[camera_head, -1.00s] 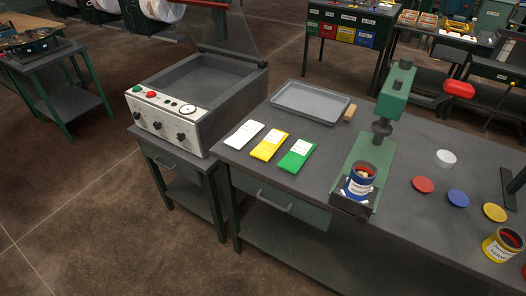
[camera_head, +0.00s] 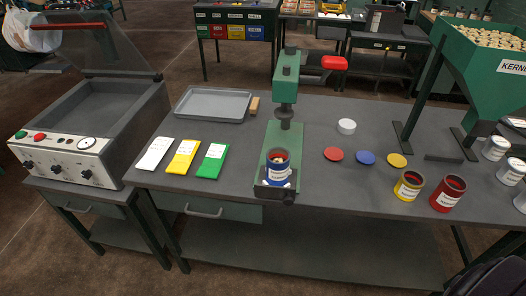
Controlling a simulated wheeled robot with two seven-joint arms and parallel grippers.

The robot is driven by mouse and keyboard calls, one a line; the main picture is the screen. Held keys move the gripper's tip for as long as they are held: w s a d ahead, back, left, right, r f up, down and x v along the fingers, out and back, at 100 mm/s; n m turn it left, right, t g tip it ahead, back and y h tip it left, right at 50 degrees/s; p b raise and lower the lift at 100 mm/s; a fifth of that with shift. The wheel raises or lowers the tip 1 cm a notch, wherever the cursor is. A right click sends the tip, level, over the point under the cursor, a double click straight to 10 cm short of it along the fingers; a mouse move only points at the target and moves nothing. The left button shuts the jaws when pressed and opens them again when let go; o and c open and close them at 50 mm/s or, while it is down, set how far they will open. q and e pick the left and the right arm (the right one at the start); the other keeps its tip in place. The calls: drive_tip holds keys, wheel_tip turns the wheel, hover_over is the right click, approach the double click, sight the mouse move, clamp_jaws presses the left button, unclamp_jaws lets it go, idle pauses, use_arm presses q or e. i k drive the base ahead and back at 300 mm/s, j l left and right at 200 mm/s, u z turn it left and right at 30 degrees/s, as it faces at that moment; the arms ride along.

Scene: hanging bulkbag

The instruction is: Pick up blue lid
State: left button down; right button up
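The blue lid (camera_head: 365,158) lies flat on the dark grey workbench (camera_head: 330,210), between a red lid (camera_head: 333,154) on its left and a yellow lid (camera_head: 397,160) on its right. A white lid (camera_head: 346,126) lies a little behind them. A blue-labelled can (camera_head: 277,176) stands on the base of the green press (camera_head: 286,100), left of the lids. Neither of my grippers is clearly in view.
A yellow can (camera_head: 408,186), a red can (camera_head: 448,193) and several white cans stand at the right. A green hopper (camera_head: 480,70) rises behind them. White, yellow and green packets (camera_head: 212,161) and a grey tray (camera_head: 212,104) lie at the left.

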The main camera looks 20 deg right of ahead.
sight(366, 157)
drive_tip(key=z, duration=0.4)
drive_tip(key=i+l+z, duration=0.1)
drive_tip(key=z, duration=0.65)
drive_tip(key=i+z, duration=0.1)
drive_tip(key=z, duration=0.3)
